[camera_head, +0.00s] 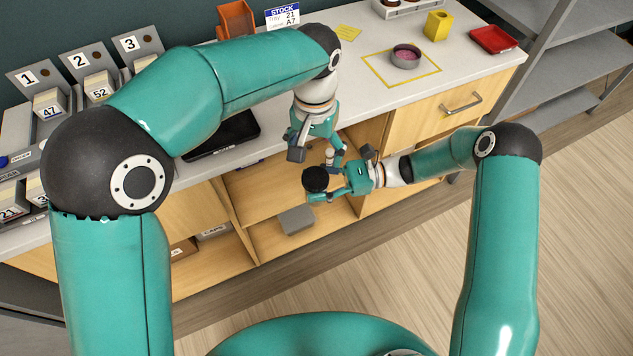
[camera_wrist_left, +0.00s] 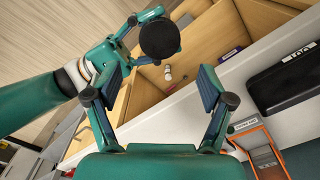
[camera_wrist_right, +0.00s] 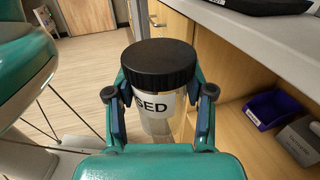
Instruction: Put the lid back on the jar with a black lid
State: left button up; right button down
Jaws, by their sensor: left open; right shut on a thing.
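A clear jar (camera_wrist_right: 158,125) with a white label, of which "SED" shows, is upright between the fingers of my right gripper (camera_wrist_right: 160,105). The black lid (camera_wrist_right: 158,65) sits on top of the jar; I cannot tell whether it is screwed tight. In the head view, the lid (camera_head: 315,178) is in front of the open cabinet, with the jar's body mostly hidden under it. My left gripper (camera_head: 317,158) is open and empty just behind the lid. In the left wrist view, the lid (camera_wrist_left: 160,38) shows beyond the open left fingers (camera_wrist_left: 163,92), apart from them.
The counter carries a black tray (camera_head: 225,133), a round grey dish (camera_head: 405,57) in a yellow square, a yellow holder (camera_head: 438,26) and a red tray (camera_head: 493,39). The cabinet holds a grey box (camera_head: 296,220), a blue bin (camera_wrist_right: 272,109) and a small white bottle (camera_wrist_left: 168,73).

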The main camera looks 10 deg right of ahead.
aim_at(315, 176)
pick_arm(q)
jog(key=shift+f, duration=0.1)
jog(key=shift+f, duration=3.9)
jog(key=c, duration=1.2)
jog(key=o, duration=1.4)
jog(key=shift+c, duration=0.2)
jog(key=shift+r, duration=0.1)
notch_tip(315, 176, up, 12)
jog(key=shift+f, duration=0.25)
